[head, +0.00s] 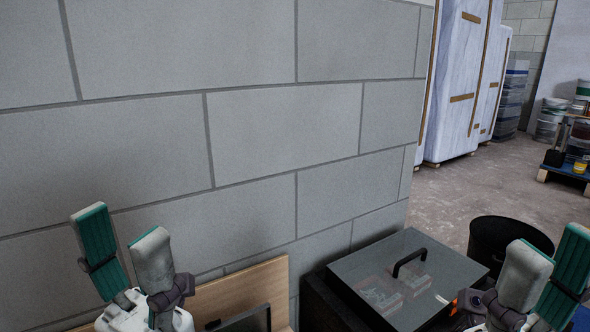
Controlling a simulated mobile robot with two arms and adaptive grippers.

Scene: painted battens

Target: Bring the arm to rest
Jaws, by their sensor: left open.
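My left gripper (122,224) is at the lower left, in front of the grey block wall. It points upward, with its green-padded finger and grey finger apart and nothing between them. My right gripper (554,241) is at the lower right edge, also pointing upward. Its grey finger and green-padded finger stand apart, with nothing seen between them. Both arms below the grippers are mostly cut off by the bottom of the picture. No painted batten can be made out.
A dark box with a glassy lid and black handle (409,262) stands between the grippers, against the block wall (250,140). A wooden board (243,284) leans at the wall. A black bin (497,232) stands behind the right gripper. Open floor (460,190) lies beyond.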

